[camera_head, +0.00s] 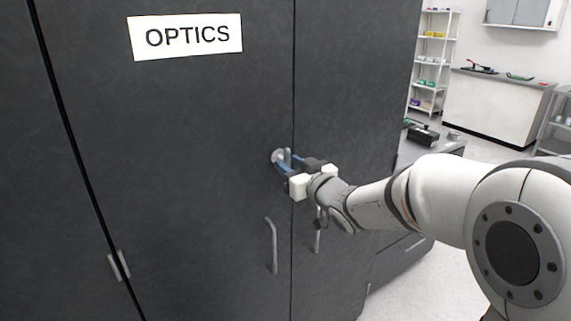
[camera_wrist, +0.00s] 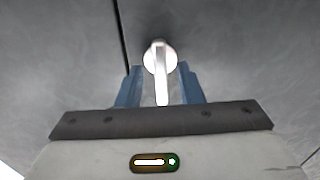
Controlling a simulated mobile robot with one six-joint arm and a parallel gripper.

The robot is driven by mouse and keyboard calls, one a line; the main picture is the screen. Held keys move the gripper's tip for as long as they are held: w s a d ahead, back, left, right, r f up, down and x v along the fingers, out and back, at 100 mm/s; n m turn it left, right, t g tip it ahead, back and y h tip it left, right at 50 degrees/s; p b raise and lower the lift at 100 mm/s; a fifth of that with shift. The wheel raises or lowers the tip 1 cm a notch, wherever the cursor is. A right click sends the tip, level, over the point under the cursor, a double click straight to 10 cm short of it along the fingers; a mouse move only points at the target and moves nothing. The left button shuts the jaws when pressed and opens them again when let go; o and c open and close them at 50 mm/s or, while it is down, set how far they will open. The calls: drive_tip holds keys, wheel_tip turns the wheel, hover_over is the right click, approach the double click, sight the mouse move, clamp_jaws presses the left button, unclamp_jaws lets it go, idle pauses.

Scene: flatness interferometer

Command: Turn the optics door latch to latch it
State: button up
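The optics door (camera_head: 190,150) is a dark grey panel with a white OPTICS sign (camera_head: 187,36) near its top. The latch (camera_head: 278,156) is a round silver disc with a bar, close to the seam at the door's right edge. In the wrist view the latch bar (camera_wrist: 161,80) points down the picture from its disc. My gripper (camera_head: 283,163) is at the latch. Its two blue fingers stand apart on either side of the bar in the wrist view (camera_wrist: 160,88), with gaps showing on both sides. The fingers partly hide the latch in the head view.
Two vertical door handles, left (camera_head: 271,246) and right (camera_head: 317,230), stick out below my gripper. A hinge-like grey piece (camera_head: 119,265) is at lower left. A bench with a dark device (camera_head: 422,134), a shelf rack (camera_head: 431,60) and a white cabinet (camera_head: 495,108) stand behind at right.

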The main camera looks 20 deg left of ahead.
drive_tip(key=v, duration=0.6)
drive_tip(key=shift+b, duration=0.3)
drive_tip(key=shift+d, duration=0.1)
drive_tip(key=s+d+f+m+h, duration=0.1)
drive_tip(key=d+f+m+h, duration=0.1)
drive_tip(key=d+h, duration=0.35)
drive_tip(key=s+d+f+m+h, duration=0.1)
drive_tip(key=d+f+m+h, duration=0.1)
drive_tip(key=d, duration=0.6)
drive_tip(key=d+f+m+h, duration=0.2)
drive_tip(key=d+m+h, duration=0.15)
drive_tip(key=d, duration=0.35)
drive_tip(key=s+d+f+m+g+h, duration=0.1)
drive_tip(key=s+d+f+g, duration=0.1)
drive_tip(key=s, duration=0.5)
drive_tip(key=s+d+f+g, duration=0.3)
drive_tip(key=s+g, duration=0.1)
drive_tip(key=s, duration=0.3)
drive_tip(key=s+d+f+m+g+h, duration=0.1)
drive_tip(key=s+d+f+g, duration=0.1)
drive_tip(key=s, duration=0.5)
drive_tip(key=shift+d+f+m+g+h+p, duration=0.2)
drive_tip(key=shift+d+m+g+h+p, duration=0.15)
drive_tip(key=shift+d+g, duration=0.4)
drive_tip(key=shift+s+d, duration=0.1)
